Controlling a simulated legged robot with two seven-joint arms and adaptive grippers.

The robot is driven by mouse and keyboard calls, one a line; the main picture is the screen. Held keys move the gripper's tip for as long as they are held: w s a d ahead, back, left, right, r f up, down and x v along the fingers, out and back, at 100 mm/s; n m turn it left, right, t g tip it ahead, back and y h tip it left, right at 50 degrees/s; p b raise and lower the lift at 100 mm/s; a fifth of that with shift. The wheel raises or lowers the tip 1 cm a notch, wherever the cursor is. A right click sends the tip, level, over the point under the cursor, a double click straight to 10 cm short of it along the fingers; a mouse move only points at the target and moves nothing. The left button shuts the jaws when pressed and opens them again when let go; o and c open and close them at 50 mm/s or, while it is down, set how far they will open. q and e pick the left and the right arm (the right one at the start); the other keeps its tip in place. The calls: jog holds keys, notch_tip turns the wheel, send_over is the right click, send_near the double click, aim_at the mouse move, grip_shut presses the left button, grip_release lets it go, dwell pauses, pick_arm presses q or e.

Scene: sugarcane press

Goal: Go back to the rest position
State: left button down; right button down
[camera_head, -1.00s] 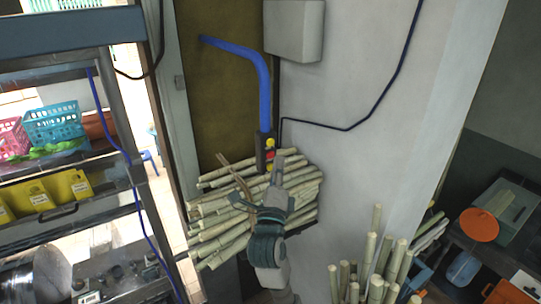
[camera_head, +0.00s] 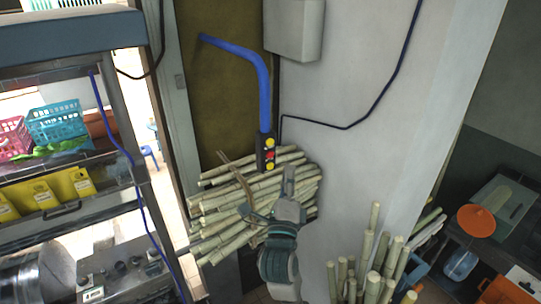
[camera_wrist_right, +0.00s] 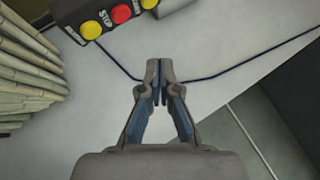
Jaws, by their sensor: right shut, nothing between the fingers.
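My right gripper (camera_head: 288,178) is in front of the bundle of sugarcane stalks in the head view, below the button box. In the right wrist view its two fingers (camera_wrist_right: 159,75) meet at the tips with nothing between them. The button box (camera_head: 268,152) has yellow and red buttons and hangs from a blue pipe (camera_head: 258,80). In the right wrist view the button box (camera_wrist_right: 105,18) is at the top, beyond the fingertips and apart from them. My left gripper does not show.
The stacked sugarcane (camera_head: 225,205) lies behind my right gripper. More stalks (camera_head: 375,265) stand upright at the lower right. A metal press with shelves (camera_head: 75,215) fills the left side. A white wall (camera_head: 350,170) is on the right. A table with an orange lid (camera_head: 476,220) is at far right.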

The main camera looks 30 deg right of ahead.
dwell(0.3)
